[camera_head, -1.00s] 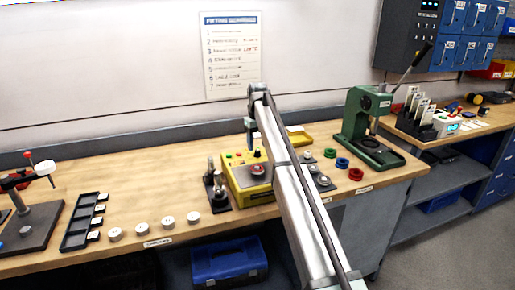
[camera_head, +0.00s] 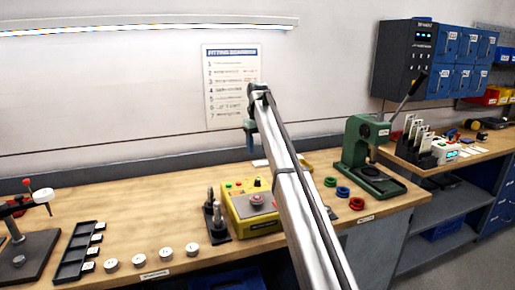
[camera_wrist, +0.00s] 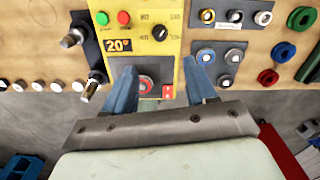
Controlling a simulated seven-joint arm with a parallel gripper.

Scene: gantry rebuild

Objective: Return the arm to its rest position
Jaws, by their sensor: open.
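My gripper (camera_wrist: 162,92) is open and empty in the wrist view, its two blue fingers apart above the front of the yellow control box (camera_wrist: 172,22). In the head view my gripper (camera_head: 250,145) hangs at the end of my raised silver arm, above and behind the yellow control box (camera_head: 240,206), and looks small. Its fingertips are hard to make out there. My arm hides the right part of the box.
A green press (camera_head: 366,160) stands to the right, with green, blue and red rings (camera_head: 343,192) beside it. A dark stand with metal posts (camera_head: 214,218) is left of the box. White discs (camera_head: 165,254) and a black tray (camera_head: 75,252) lie further left. A wall sheet (camera_head: 232,85) hangs behind.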

